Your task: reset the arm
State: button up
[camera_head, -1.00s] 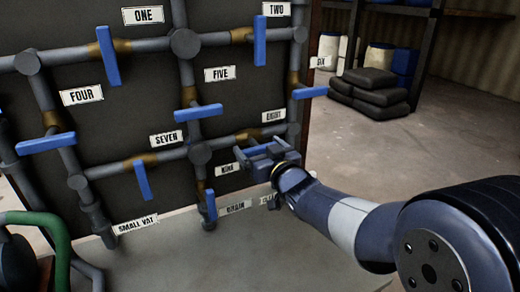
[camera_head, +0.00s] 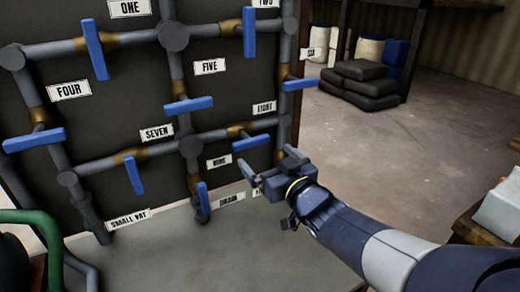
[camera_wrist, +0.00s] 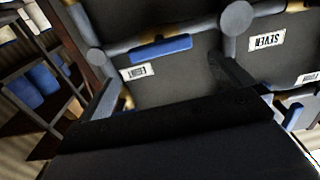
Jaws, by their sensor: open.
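My gripper (camera_head: 273,174) is open and empty in front of the lower right of the valve panel. In the head view it is just below and right of the blue handle by the EIGHT label (camera_head: 264,108), apart from it. That blue handle (camera_head: 251,143) lies nearly level. In the wrist view, the two dark fingers (camera_wrist: 165,85) are spread wide, with the same blue handle (camera_wrist: 160,48) beyond and between them. My arm reaches in from the lower right.
The dark panel (camera_head: 120,80) carries grey pipes and several blue handles, including FIVE's (camera_head: 189,104) and SEVEN's (camera_head: 134,174). A green pipe (camera_head: 30,217) stands lower left. Black sacks (camera_head: 370,82) lie on the floor behind.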

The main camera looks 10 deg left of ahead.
aim_at(253, 143)
jog(key=shift+v, duration=0.85)
jog(key=x, duration=1.1)
jog(key=shift+s+d, duration=0.1)
jog(key=shift+s, duration=0.05)
